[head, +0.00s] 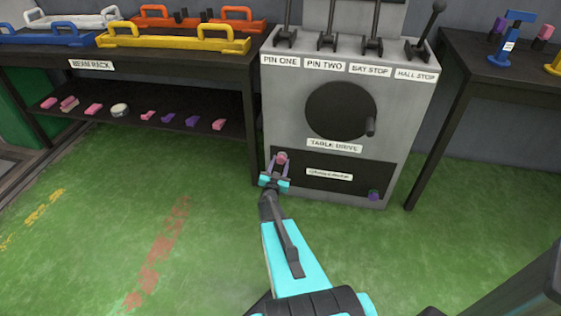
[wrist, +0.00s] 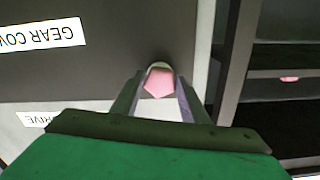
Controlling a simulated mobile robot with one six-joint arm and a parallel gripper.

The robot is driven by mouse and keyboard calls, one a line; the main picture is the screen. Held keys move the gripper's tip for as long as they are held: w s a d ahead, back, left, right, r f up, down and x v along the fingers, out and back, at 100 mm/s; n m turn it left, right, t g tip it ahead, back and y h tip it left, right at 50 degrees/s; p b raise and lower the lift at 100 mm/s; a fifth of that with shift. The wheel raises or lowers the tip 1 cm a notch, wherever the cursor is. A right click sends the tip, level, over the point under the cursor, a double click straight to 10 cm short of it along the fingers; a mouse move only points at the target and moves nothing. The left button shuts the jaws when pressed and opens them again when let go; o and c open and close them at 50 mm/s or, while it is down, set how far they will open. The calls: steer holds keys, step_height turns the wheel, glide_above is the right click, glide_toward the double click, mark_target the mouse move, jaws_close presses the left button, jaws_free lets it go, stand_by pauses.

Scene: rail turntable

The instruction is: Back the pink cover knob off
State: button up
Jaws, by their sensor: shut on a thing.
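The pink cover knob (head: 281,158) sits at the upper left corner of the dark cover plate (head: 330,188) on the front of the grey cabinet. It also shows in the wrist view (wrist: 159,82), between the fingers. My gripper (head: 278,167) is at the knob with its two fingers shut on it, one on either side; in the wrist view the gripper (wrist: 160,98) hides part of the plate. A purple knob (head: 374,195) is at the plate's lower right corner. The plate lies flat against the cabinet and carries a small label.
The grey cabinet (head: 275,100) has a round table drive wheel (head: 341,110) above the plate and several levers on top. A dark beam rack (head: 190,104) stands to the left, and a dark table (head: 490,75) to the right. The green floor in front is clear.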

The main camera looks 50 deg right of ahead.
steer(key=shift+w+a+r+n, duration=0.1)
steer(key=shift+w+a+n, duration=0.15)
steer(key=shift+n, duration=0.15)
steer(key=o, duration=0.9)
steer(key=shift+o, duration=0.4)
steer(key=shift+s+d, duration=0.1)
steer(key=shift+s, duration=0.1)
steer(key=p+v, duration=0.2)
steer(key=v, duration=1.1)
steer(key=shift+a, duration=0.35)
steer(key=shift+s, duration=0.1)
